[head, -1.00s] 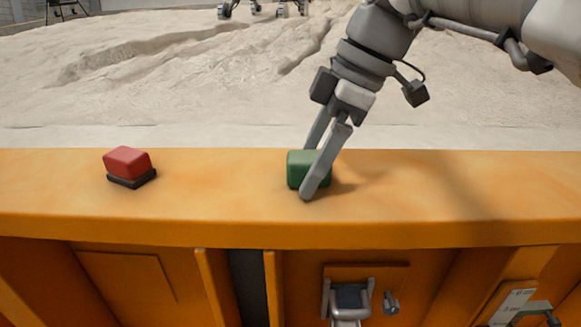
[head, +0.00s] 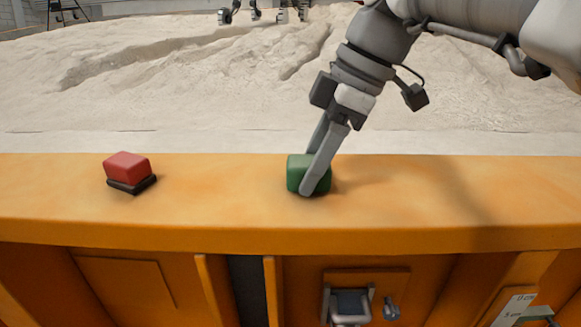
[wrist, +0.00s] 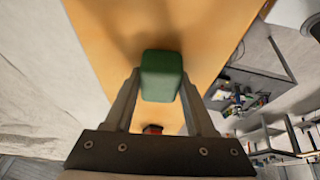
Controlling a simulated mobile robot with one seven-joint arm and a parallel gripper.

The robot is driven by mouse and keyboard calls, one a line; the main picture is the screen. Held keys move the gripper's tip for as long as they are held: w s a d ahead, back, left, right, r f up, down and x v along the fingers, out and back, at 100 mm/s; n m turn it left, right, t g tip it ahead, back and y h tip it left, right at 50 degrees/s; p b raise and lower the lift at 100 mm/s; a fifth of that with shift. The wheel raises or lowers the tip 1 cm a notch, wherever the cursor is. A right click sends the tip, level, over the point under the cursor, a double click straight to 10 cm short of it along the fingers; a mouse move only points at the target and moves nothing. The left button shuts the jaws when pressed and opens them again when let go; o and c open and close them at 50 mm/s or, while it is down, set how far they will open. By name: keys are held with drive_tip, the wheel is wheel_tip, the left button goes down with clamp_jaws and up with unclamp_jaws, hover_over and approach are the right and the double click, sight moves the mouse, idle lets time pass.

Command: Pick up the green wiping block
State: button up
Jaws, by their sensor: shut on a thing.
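The green wiping block (head: 297,172) sits on the orange ledge of the sandbed, right of the middle of the ledge's left half. My gripper (head: 312,172) reaches down from the upper right and is shut on the block, one finger across its near side. In the wrist view the green block (wrist: 161,76) is between the two fingertips (wrist: 160,85), with a finger against each side. I see no clear gap between the block and the ledge.
A red block with a dark base (head: 128,170) stands on the orange ledge (head: 430,195) to the left. Pale sand (head: 200,90) lies behind the ledge. A latch (head: 350,304) and a scale plate (head: 514,305) are on the front panel below. The ledge to the right is clear.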

sight(312, 159)
wheel_tip(312, 159, up, 10)
drive_tip(key=shift+f+p, duration=0.1)
drive_tip(key=shift+p, duration=0.65)
